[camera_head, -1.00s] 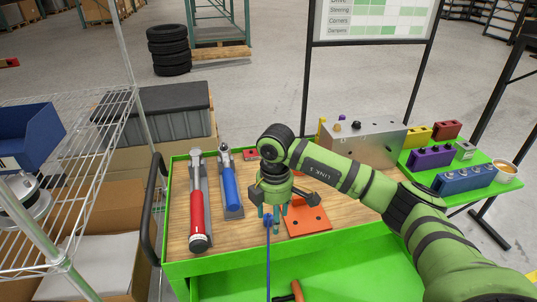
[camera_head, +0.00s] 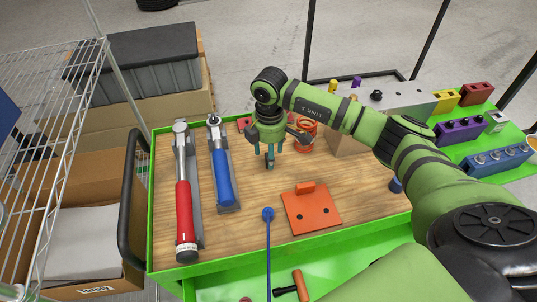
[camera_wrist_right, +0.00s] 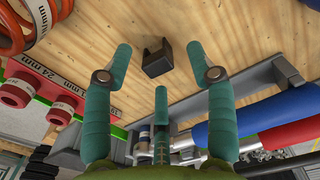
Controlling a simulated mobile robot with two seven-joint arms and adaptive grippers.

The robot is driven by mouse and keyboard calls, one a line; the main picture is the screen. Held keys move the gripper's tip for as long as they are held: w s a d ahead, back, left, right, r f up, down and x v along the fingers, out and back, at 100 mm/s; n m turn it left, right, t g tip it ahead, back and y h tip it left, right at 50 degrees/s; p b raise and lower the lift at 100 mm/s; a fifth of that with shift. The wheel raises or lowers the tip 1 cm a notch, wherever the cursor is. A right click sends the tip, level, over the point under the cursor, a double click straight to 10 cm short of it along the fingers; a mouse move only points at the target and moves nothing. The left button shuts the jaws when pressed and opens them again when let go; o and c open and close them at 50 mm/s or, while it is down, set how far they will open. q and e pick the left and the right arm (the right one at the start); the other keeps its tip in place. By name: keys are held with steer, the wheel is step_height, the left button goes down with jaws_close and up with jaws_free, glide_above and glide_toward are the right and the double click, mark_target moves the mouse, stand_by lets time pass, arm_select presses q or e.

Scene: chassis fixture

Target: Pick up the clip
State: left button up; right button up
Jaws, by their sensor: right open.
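A small dark U-shaped piece, which looks like the clip (camera_wrist_right: 157,57), lies on the wooden top in the right wrist view. It sits beyond and between the spread teal fingertips, apart from them. My right gripper (camera_wrist_right: 155,77) is open and empty, pointing down over the wooden top. In the head view the right gripper (camera_head: 268,160) hangs over the far middle of the worktop, right of the blue torque wrench. My left gripper is not in view.
A red wrench (camera_head: 183,205) and a blue wrench (camera_head: 222,175) lie in grey holders at left. An orange plate (camera_head: 312,210) lies nearer the front. Orange springs (camera_head: 306,128) and red sockets (camera_wrist_right: 38,85) stand close by. A metal box (camera_head: 400,100) is at right.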

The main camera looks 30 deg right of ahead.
steer(key=shift+w+f, duration=0.2)
steer(key=shift+f, duration=1.3)
steer(key=c, duration=1)
steer(key=shift+r, duration=0.15)
